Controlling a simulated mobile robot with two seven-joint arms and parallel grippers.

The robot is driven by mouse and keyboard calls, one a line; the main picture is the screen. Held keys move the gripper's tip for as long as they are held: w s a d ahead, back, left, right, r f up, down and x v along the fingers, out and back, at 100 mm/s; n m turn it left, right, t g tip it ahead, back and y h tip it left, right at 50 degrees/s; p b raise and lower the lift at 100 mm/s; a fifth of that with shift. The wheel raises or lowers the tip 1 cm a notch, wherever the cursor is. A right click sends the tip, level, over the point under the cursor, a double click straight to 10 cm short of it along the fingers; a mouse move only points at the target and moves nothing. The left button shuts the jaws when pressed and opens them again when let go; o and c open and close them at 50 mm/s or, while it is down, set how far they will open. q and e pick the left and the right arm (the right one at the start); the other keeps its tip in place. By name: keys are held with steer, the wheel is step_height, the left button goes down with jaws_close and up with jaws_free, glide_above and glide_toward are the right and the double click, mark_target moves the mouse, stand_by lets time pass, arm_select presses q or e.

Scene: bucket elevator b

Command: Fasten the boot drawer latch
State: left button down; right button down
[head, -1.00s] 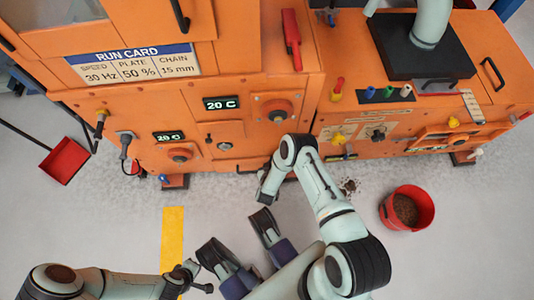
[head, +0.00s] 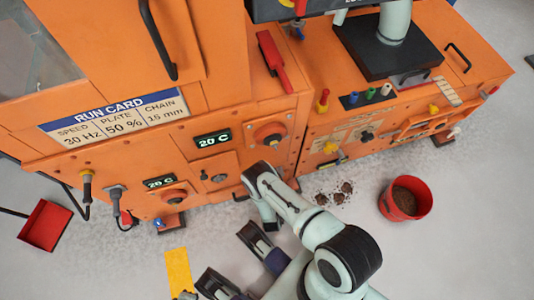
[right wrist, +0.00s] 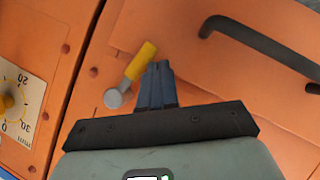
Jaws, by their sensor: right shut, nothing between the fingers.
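In the right wrist view, the latch lever (right wrist: 140,62) has a yellow grip and a round grey pivot, and slants up to the right. My right gripper (right wrist: 157,70) is shut and empty, with its tips close beside the yellow grip on its right. I cannot tell whether they touch. The orange drawer front (right wrist: 190,75) carries a black bar handle (right wrist: 255,42) to the right. In the head view, my right arm hides the latch and the right fingertips.
A dial (right wrist: 12,100) with a yellow knob sits left of a panel seam. In the head view, a red bucket (head: 408,198) of brown material stands on the floor at right, near small dark spills (head: 335,193). A red scoop (head: 45,225) is at left.

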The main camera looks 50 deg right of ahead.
arm_select(q)
steer(key=shift+f, duration=0.2)
arm_select(e)
steer(key=shift+s+d+f, duration=0.35)
steer(key=shift+d+f, duration=0.05)
arm_select(q)
steer(key=shift+s+a, duration=0.1)
arm_select(e)
steer(key=shift+d, duration=0.1)
stand_by(0.4)
